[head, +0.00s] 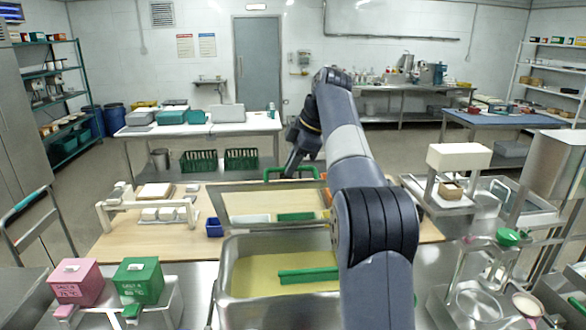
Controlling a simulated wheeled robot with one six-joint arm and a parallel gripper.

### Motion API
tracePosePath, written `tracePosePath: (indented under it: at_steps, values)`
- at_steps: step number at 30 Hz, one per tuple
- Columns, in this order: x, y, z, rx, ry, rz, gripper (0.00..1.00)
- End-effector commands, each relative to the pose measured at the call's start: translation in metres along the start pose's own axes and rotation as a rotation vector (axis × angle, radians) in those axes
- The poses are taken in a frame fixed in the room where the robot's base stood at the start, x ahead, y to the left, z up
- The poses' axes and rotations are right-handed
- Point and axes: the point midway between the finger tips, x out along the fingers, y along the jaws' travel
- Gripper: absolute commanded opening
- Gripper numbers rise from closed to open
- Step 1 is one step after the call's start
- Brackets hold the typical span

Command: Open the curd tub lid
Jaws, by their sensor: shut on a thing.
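The curd tub (229,300) is a steel vessel at the bottom centre, holding pale yellow contents with a green bar (308,275) across them. A framed panel, which looks like the tub lid (222,204), stands raised at the tub's far side, leaving the tub's top uncovered. A green handle (272,172) shows at the panel's upper edge. My gripper (292,170) is at this handle and shut on it. The fingertips are small and dark, so the exact grip is hard to see. My arm hides the tub's right side and part of the lid.
Pink (77,281) and green (138,280) boxes stand left of the tub. A small blue container (214,227) and a white rack (150,213) are on the wooden table (125,244) behind. Steel equipment (480,303) stands at the right.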

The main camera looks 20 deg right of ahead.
Motion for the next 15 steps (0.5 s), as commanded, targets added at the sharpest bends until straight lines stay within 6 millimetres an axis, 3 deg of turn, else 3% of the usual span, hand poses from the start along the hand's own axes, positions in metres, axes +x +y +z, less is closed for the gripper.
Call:
tracePosePath:
  at_steps: [1, 15]
  values:
    - [0.009, 0.004, 0.005, 0.009, -0.005, -0.011, 0.00]
    - [0.007, 0.021, 0.004, 0.011, -0.005, -0.013, 0.00]
